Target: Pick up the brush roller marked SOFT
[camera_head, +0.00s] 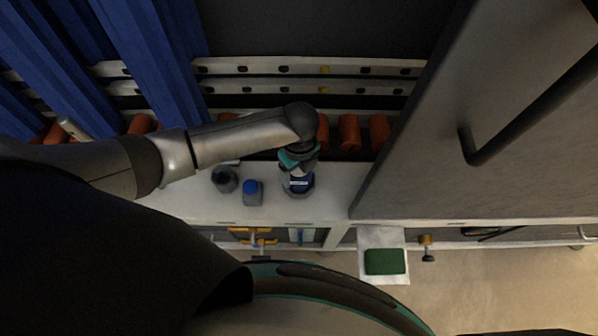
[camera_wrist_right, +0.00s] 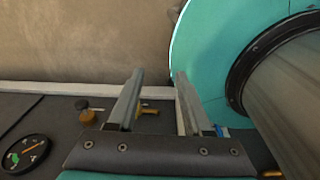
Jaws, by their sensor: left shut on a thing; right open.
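My left gripper (camera_head: 298,158) reaches down over the white worktop (camera_head: 330,198) in the head view. It is shut on a grey, rounded thing with a blue and white label (camera_head: 299,183). I cannot read the label or tell whether it says SOFT, and the arm hides its upper part. I cannot tell whether it touches the worktop. My right gripper (camera_wrist_right: 158,76) shows in the right wrist view, open, with nothing between its two fingers.
A dark round container (camera_head: 225,179) and a blue-capped bottle (camera_head: 252,192) stand left of the held thing. Orange rollers (camera_head: 350,132) line the back. Blue curtain strips (camera_head: 150,55) hang at left. A grey door panel (camera_head: 500,110) with a handle blocks the right. A green pad (camera_head: 385,261) lies below.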

